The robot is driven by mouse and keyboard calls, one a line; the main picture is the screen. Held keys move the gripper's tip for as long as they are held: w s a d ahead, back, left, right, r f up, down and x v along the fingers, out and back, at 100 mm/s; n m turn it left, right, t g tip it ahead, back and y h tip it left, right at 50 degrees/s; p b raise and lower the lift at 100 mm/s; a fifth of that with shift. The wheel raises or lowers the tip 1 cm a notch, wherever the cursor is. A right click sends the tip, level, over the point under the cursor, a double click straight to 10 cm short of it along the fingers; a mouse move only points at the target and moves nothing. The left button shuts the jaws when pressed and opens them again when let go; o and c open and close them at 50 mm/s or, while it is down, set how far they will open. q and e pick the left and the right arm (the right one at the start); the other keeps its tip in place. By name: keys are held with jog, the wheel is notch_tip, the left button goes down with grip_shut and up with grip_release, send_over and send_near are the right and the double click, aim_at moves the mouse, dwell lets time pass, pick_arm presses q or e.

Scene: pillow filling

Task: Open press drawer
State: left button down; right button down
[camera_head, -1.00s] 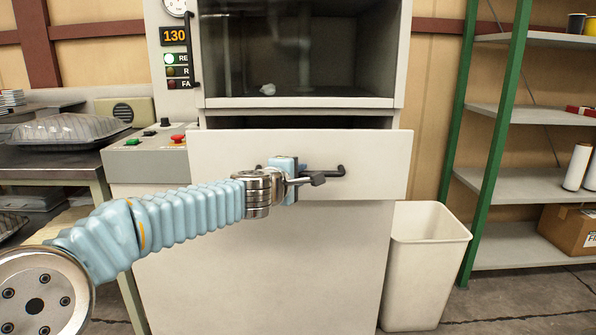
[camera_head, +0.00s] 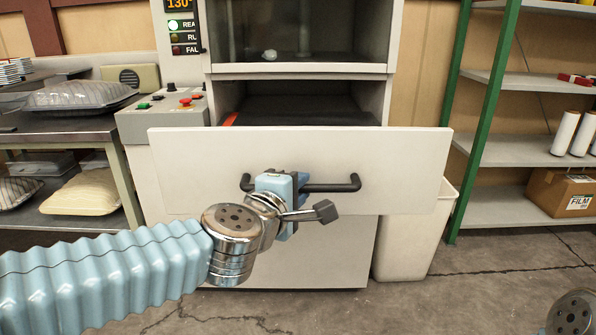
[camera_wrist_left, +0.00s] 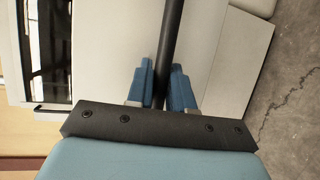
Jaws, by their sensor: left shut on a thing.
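The press drawer (camera_head: 390,165) is a wide white front below the press chamber, pulled out part of the way. A dark gap with its inside (camera_head: 300,108) shows behind its top edge. The black bar handle (camera_head: 335,187) runs across the drawer front. My left gripper (camera_head: 297,190) is shut on the handle, near its middle. In the left wrist view the two blue fingers (camera_wrist_left: 161,88) sit on either side of the black bar (camera_wrist_left: 172,40).
A white bin (camera_head: 415,240) stands on the floor right of the press, partly behind the drawer front. A green-posted shelf (camera_head: 500,190) is further right. A metal table (camera_head: 60,130) with bagged items is at the left. The floor in front is clear.

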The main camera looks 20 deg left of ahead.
pick_arm(q)
jog(key=shift+s+d, duration=0.15)
jog(key=shift+s, duration=0.3)
jog(key=c, duration=1.1)
grip_release()
jog(key=p+v, duration=0.4)
jog(key=v, duration=0.9)
jog(key=shift+s+p, duration=0.3)
jog(key=shift+s, duration=0.1)
jog(key=shift+f, duration=0.1)
